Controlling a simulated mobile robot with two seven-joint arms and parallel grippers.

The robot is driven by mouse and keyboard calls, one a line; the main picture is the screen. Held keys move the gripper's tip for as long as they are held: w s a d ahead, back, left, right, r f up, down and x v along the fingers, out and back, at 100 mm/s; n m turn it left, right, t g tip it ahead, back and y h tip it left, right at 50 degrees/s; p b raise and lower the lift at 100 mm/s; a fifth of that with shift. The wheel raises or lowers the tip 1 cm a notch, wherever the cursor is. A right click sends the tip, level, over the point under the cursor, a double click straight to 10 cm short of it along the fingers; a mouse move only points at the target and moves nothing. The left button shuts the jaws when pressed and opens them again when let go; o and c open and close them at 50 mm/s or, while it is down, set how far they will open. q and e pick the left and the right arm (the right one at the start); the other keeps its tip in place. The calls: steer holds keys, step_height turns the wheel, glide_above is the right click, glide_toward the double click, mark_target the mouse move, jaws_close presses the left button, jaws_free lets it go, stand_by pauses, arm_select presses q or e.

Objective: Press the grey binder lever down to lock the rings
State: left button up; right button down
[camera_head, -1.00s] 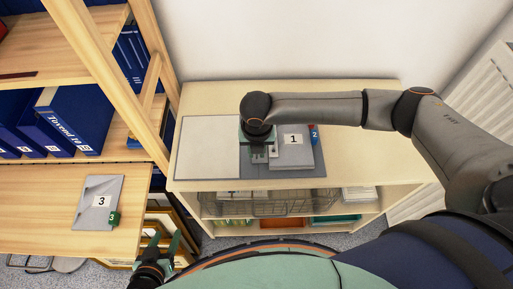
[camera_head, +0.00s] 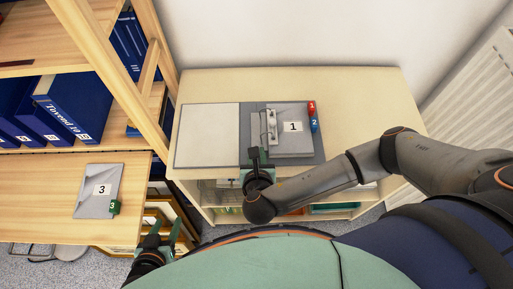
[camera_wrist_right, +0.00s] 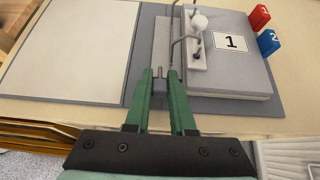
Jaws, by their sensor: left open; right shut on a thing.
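The open binder lies flat on the low cabinet, with a white inner cover (camera_head: 207,135) on the left and a grey side on the right. Its metal ring mechanism (camera_head: 271,125) runs beside a grey page stack (camera_head: 293,140) labelled 1; the rings also show in the wrist view (camera_wrist_right: 195,45). I cannot tell whether the ring halves meet. My right gripper (camera_head: 257,153) is at the mechanism's near end. In the wrist view its green fingers are shut on the small dark grey lever (camera_wrist_right: 160,84). My left gripper (camera_head: 165,230) is open and empty, low at the left.
A red tab 1 (camera_head: 311,107) and a blue tab 2 (camera_head: 315,125) stick out at the stack's right edge. A grey sheet 3 (camera_head: 98,190) with a green tab lies on the left wooden desk. Blue binders (camera_head: 75,107) stand on the left shelf. The cabinet top is clear to the right.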

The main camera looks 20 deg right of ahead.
steer(key=shift+s+f+t+h, duration=0.2)
steer(key=shift+f+t+h, duration=0.15)
steer(key=shift+t, duration=0.45)
steer(key=c, duration=0.8)
jaws_free()
steer(key=shift+o, duration=0.2)
